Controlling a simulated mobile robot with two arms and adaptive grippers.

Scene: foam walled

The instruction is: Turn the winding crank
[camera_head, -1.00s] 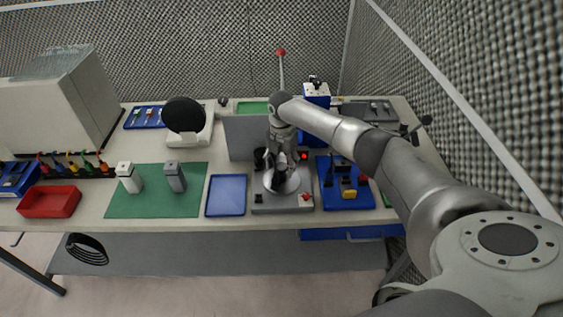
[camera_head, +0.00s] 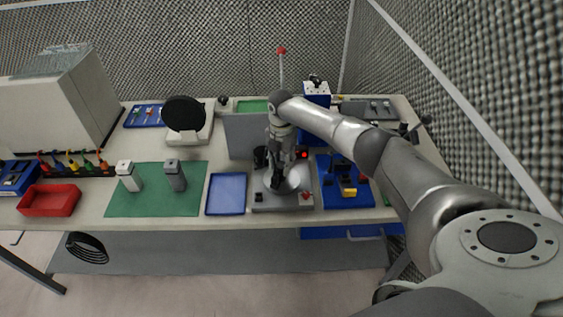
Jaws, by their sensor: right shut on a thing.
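The winding device (camera_head: 282,203) is a grey base with a round silver top, on the bench right of centre. The crank itself is small and mostly hidden by my right gripper. My right gripper (camera_head: 277,185) reaches down over the round top and is shut on what appears to be the crank's handle. My left gripper does not show in the head view.
A blue tray (camera_head: 226,194) lies just left of the device, and a blue fixture (camera_head: 343,190) stands close on its right. A grey upright panel (camera_head: 242,138) stands behind. A green mat (camera_head: 154,205) holds two small posts. A red bin (camera_head: 49,200) sits far left.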

